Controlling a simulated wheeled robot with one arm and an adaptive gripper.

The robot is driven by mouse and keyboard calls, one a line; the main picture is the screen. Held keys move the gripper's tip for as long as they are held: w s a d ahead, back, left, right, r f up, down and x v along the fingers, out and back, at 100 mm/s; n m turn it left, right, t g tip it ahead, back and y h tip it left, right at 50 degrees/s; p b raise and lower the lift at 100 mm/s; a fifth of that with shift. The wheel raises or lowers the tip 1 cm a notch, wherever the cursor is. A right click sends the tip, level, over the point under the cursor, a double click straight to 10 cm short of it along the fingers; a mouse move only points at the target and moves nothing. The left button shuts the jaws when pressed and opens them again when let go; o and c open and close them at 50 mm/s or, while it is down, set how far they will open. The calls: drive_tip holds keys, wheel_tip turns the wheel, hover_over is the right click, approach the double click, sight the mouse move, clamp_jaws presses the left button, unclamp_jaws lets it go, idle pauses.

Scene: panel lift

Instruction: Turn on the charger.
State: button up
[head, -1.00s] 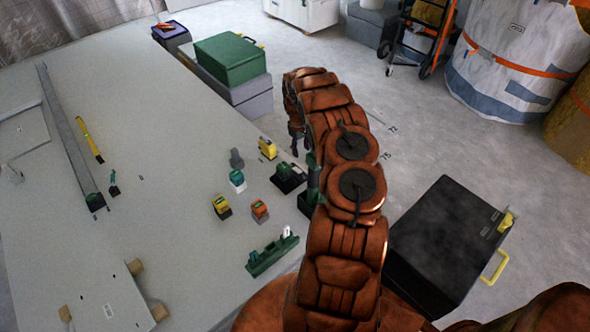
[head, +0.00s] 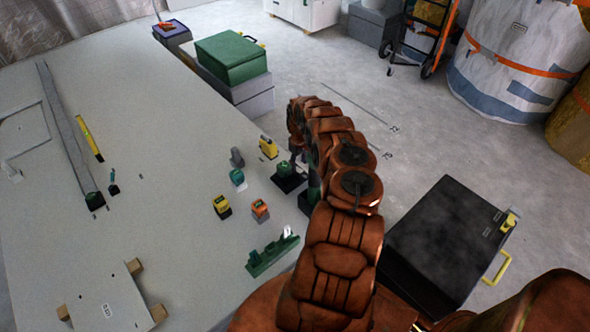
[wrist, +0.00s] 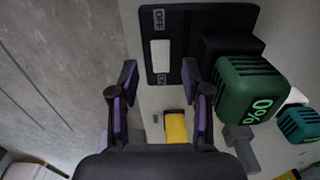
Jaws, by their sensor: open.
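The charger is a black base (wrist: 183,20) with a white rocker switch (wrist: 160,53) between the labels OFF and ON. A green battery (wrist: 250,90) showing 0% sits at its right side in the wrist view. In the head view the charger (head: 287,184) is at the table's right edge, partly behind my arm. My gripper (wrist: 160,84) is open and empty. Its two fingertips lie below the switch in the wrist view, one to each side of the ON end. I cannot tell whether they touch the charger. In the head view my gripper is mostly hidden by my arm.
The table (head: 160,130) holds yellow (head: 221,206), orange (head: 260,209) and teal (head: 237,177) blocks near the charger. A green rack (head: 272,254) lies nearer. A black case (head: 445,240) stands right of my arm. The table's middle is clear.

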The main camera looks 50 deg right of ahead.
sight(298, 169)
drive_tip(key=shift+f, duration=1.5)
drive_tip(key=shift+w, duration=0.1)
clamp_jaws()
